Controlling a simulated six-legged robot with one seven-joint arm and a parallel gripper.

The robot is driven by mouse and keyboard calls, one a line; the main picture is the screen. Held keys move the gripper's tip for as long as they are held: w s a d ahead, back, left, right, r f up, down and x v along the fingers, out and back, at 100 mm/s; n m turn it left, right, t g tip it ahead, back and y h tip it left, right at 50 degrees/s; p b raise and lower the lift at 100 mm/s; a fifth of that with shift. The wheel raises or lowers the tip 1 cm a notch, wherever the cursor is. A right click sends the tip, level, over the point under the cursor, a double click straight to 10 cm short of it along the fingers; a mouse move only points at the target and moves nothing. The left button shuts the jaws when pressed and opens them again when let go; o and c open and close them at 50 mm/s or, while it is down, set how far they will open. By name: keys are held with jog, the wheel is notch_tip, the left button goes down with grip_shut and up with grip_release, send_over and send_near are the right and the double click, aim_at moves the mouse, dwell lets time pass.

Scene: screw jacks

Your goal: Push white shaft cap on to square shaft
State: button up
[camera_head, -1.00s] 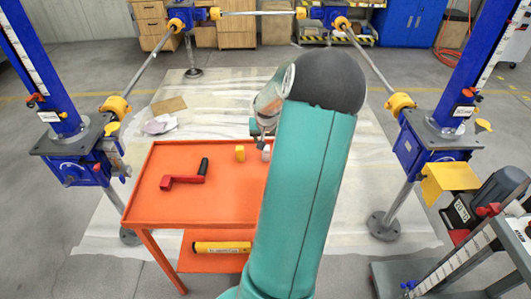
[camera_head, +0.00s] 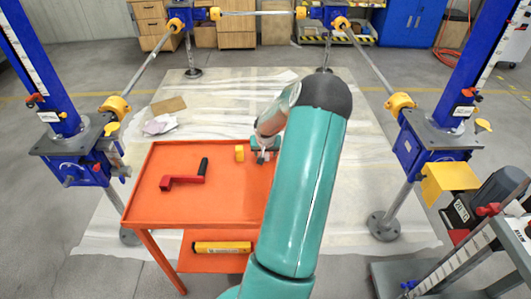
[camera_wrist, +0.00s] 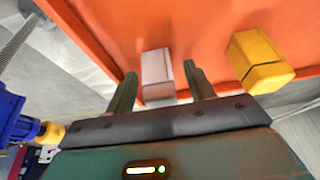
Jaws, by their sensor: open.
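The white shaft cap (camera_wrist: 158,76) stands on the orange table and shows between the two fingers of my gripper (camera_wrist: 157,84) in the wrist view. My gripper is open, with a finger to either side of the cap, and I cannot tell whether either finger touches it. In the head view my gripper (camera_head: 263,155) is low over the table's right part and mostly hides the cap. Blue screw jacks stand at left (camera_head: 75,160) and right (camera_head: 430,145). I cannot tell which shaft end is the square shaft.
A yellow block (camera_head: 240,153), also in the wrist view (camera_wrist: 258,62), stands close beside the cap. A red crank with a black handle (camera_head: 185,180) lies on the orange table (camera_head: 215,205). A yellow tool (camera_head: 221,247) lies on the lower shelf. A grey cart (camera_head: 450,275) stands at right.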

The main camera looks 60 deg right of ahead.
jog(key=c, duration=1)
jog(key=shift+c, duration=0.2)
